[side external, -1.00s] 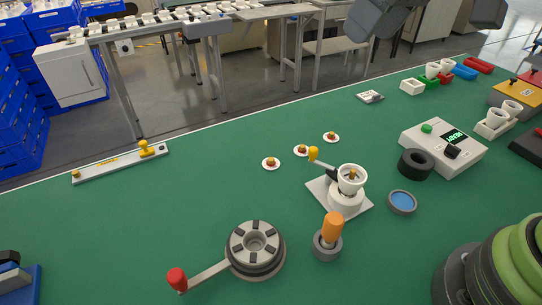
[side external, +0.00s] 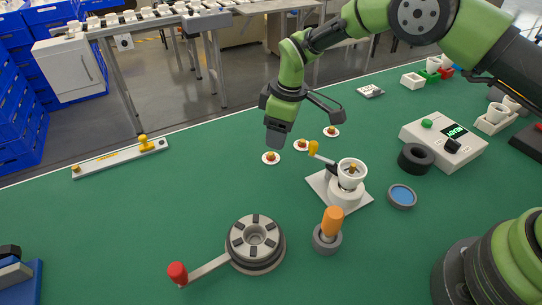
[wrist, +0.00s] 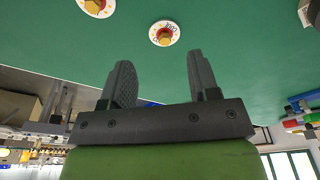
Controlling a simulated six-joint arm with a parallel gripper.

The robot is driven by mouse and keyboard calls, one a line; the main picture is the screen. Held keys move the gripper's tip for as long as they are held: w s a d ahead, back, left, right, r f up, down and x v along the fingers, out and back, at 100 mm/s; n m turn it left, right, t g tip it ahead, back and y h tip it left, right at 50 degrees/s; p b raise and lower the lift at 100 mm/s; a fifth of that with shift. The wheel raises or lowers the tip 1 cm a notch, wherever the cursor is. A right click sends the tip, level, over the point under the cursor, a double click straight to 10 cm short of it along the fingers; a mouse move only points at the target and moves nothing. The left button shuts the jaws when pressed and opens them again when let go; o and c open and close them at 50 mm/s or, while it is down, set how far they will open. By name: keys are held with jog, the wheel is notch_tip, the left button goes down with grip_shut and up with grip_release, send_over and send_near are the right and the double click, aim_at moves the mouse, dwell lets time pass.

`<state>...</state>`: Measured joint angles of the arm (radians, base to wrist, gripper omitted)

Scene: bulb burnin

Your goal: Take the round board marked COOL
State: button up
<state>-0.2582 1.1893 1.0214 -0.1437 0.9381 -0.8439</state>
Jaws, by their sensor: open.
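Three small round white boards with red-and-yellow middles lie in a slanting row on the green table, a left one (side external: 271,157), a middle one (side external: 301,145) and a right one (side external: 331,132). Their lettering is too small to read in the side view. The wrist view shows one board (wrist: 156,40) just beyond the fingertips, with dark rim lettering that seems to read COOL. I cannot tell which board of the row this is. My gripper (wrist: 158,75) is open and empty. In the side view my gripper (side external: 278,145) points down close to the left board.
A white socket stand (side external: 345,190) with a yellow-knobbed lever stands in front of the row. Nearby are an orange-handled tool (side external: 332,222), a blue-topped dish (side external: 402,196) and a black ring (side external: 416,159). A round fixture (side external: 256,243) with a red-knobbed lever stands front left.

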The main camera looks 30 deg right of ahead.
aim_at(272, 153)
jog(key=shift+w+a+f, duration=0.1)
jog(key=shift+a+f, duration=0.15)
jog(key=shift+f, duration=0.7)
jog(key=shift+w+a+f, duration=0.1)
jog(key=shift+a+f, duration=0.1)
jog(key=shift+f, duration=0.75)
jog(key=shift+w+a+f, duration=0.1)
jog(key=shift+a+f, duration=0.15)
jog(key=shift+f, duration=0.7)
grip_shut()
